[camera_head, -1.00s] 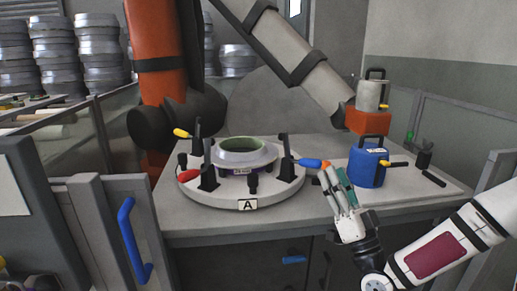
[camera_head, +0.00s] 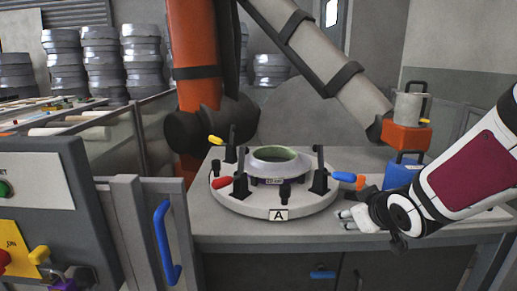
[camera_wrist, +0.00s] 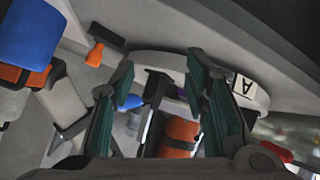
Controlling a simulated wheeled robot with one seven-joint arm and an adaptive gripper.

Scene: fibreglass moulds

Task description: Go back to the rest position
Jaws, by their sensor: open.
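My gripper (camera_head: 350,215) is in the head view at the right front of the table, just right of the round mould fixture marked A. In the wrist view my gripper (camera_wrist: 165,95) shows its two green-padded fingers spread apart with nothing held between them. The mould fixture (camera_head: 315,208) is a pale round plate with a grey ring (camera_head: 275,160) in its middle and several black clamps around it. The fixture's edge also shows in the wrist view (camera_wrist: 180,62), behind the fingers. My arm reaches in from the right edge of the head view.
A blue-and-orange tool (camera_head: 402,172) stands behind my gripper, partly hidden by my arm. An orange-and-grey robot arm (camera_head: 195,60) rises behind the table (camera_head: 225,233). A gate with a blue handle (camera_head: 163,240) and a control panel (camera_head: 35,200) are at the left.

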